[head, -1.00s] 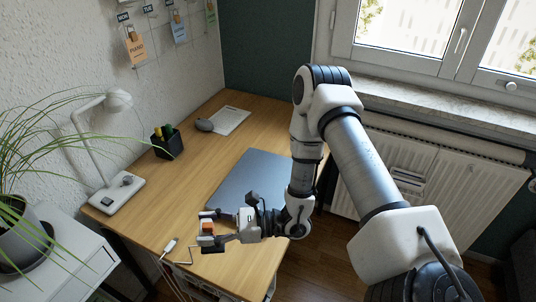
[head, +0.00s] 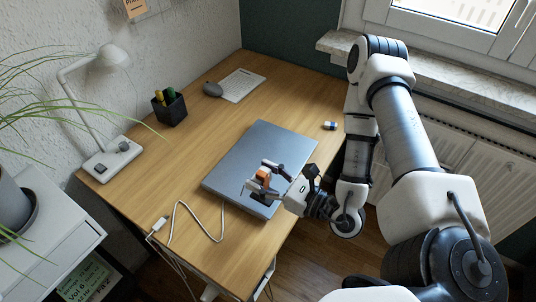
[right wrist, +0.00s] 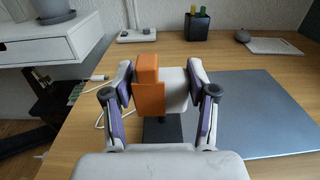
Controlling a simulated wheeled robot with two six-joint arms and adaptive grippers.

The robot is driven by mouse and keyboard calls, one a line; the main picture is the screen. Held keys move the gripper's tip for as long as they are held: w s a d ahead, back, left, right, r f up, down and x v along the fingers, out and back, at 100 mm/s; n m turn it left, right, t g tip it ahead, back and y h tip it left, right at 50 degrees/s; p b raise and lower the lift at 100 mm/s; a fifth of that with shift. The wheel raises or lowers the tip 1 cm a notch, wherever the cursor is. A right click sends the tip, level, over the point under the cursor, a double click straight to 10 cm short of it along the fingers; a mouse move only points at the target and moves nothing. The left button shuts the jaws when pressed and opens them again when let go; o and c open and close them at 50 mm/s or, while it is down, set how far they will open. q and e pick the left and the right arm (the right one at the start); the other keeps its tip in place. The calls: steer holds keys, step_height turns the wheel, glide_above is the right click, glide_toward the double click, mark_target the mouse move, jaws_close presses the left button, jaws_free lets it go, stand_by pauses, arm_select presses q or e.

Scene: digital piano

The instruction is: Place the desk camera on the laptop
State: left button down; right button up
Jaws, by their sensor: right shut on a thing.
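The desk camera is an orange and white block (right wrist: 148,82) on a dark stand, seen in the right wrist view between my fingers. It also shows small and partly hidden in the head view (head: 262,176). My right gripper (head: 266,178) is shut on it and holds it upright. The laptop (head: 262,148) is a closed grey slab on the wooden desk; in the right wrist view it lies to the right of the camera (right wrist: 265,110). In the head view the gripper and camera overlap the laptop's near part; the gap below is hard to judge. My left gripper is out of view.
A white cable (head: 205,222) lies on the desk (head: 150,200) to the laptop's left. A small blue-and-white block (head: 330,125) lies behind its right side.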

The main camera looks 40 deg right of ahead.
steer(key=w+d+f+b, duration=0.1)
steer(key=w+d+b, duration=0.2)
steer(key=w+d+f+b, duration=0.2)
steer(key=w+d, duration=0.1)
steer(key=w+d+f+b, duration=0.1)
steer(key=w+d+b, duration=0.2)
steer(key=w+d, duration=0.1)
steer(key=shift+w+f+b, duration=0.1)
steer(key=shift+f+b, duration=0.15)
steer(key=shift+b, duration=0.05)
steer(key=shift+f, duration=0.35)
steer(key=shift+w, duration=0.15)
steer(key=shift+r, duration=0.1)
